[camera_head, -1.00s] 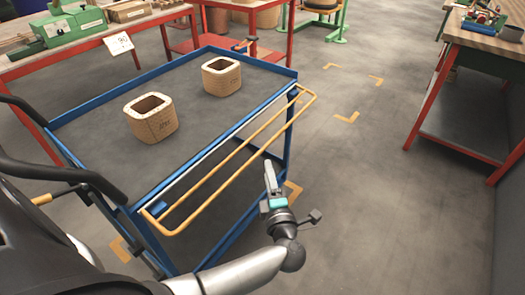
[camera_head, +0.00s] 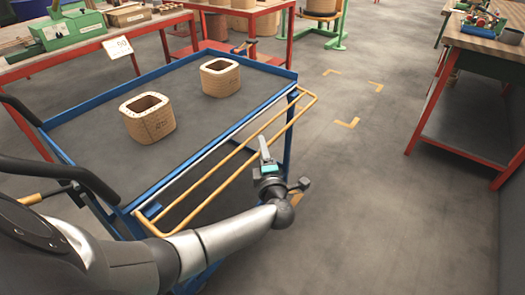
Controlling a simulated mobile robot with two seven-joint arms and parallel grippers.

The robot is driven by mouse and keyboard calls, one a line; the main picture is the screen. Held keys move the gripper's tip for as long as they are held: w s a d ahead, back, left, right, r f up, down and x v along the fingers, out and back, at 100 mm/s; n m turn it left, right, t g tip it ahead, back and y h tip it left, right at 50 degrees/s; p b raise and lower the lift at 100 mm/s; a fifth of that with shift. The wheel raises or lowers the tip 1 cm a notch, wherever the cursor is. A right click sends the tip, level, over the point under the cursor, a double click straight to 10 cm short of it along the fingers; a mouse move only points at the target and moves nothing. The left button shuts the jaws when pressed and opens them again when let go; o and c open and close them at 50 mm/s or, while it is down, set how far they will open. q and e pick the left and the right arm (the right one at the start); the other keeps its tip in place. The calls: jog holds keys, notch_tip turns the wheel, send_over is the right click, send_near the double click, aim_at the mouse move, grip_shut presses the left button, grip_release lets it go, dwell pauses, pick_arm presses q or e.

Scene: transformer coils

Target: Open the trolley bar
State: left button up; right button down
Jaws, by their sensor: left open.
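The trolley bar (camera_head: 290,122) is a yellow tube loop along the right-hand edge of the blue trolley (camera_head: 85,157). It sticks out sideways from the trolley's edge. My left gripper (camera_head: 264,147) is open, with its fingers pointing up in the picture, at the bar's outer rod about midway along. The fingers overlap the rod in the picture; I cannot tell whether they touch it or go around it. My right gripper is not in view.
Two wooden-looking coils (camera_head: 148,118) (camera_head: 220,77) stand on the trolley's grey top. A red-legged bench (camera_head: 488,45) stands at the right and another table at the back left. The grey floor between the trolley and right bench is clear, with yellow corner marks.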

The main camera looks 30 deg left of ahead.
pick_arm(q)
jog(key=shift+c, duration=0.2)
grip_shut()
dwell(1.2)
